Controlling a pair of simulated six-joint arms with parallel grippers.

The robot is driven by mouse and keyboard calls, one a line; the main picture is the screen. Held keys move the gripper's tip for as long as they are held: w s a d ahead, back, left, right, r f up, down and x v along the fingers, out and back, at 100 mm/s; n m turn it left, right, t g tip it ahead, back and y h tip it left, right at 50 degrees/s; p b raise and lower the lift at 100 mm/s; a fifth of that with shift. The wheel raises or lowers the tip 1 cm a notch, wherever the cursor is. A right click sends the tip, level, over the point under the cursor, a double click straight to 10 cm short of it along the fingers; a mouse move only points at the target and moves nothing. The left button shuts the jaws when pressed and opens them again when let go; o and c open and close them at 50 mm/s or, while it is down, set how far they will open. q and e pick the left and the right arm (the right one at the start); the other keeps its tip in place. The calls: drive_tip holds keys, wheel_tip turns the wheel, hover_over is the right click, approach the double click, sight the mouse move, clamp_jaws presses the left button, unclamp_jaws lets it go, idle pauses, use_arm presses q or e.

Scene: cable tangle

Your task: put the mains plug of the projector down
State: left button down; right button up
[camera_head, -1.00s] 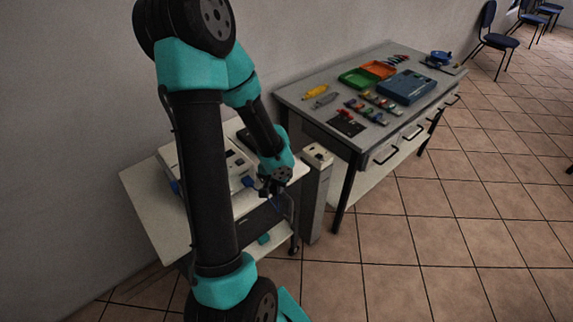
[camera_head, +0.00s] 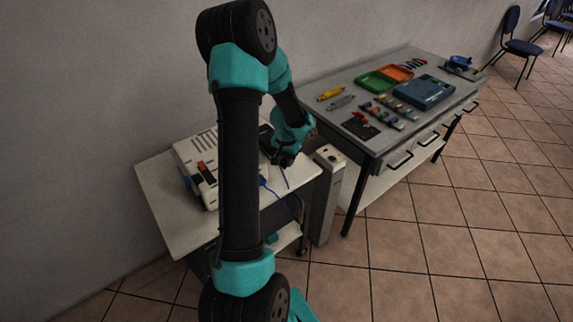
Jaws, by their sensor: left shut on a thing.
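The white projector (camera_head: 187,153) stands on a small light-topped trolley (camera_head: 157,196) by the wall, partly behind my arm. My left gripper (camera_head: 284,163) is over the right part of the trolley top, to the right of the projector. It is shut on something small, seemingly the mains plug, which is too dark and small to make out. A thin blue cable (camera_head: 265,184) shows just below the gripper, with a loop over the trolley's front edge. I cannot tell whether the plug touches the trolley top. My right gripper is out of view.
A grey post (camera_head: 328,190) with sockets on top stands between the trolley and a grey workbench (camera_head: 390,150). The bench carries a green tray (camera_head: 376,81), an orange tray (camera_head: 398,73), a blue case (camera_head: 424,92) and small parts.

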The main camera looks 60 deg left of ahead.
sight(286, 172)
use_arm(q)
drive_tip(key=shift+w+a, duration=0.15)
drive_tip(key=shift+a, duration=0.1)
drive_tip(key=shift+a+f, duration=0.15)
drive_tip(key=shift+f, duration=0.2)
drive_tip(key=shift+w+f, duration=0.1)
drive_tip(key=shift+f, duration=1.35)
drive_tip(key=shift+f, duration=0.2)
drive_tip(key=c, duration=0.9)
unclamp_jaws()
drive_tip(key=shift+r, duration=0.15)
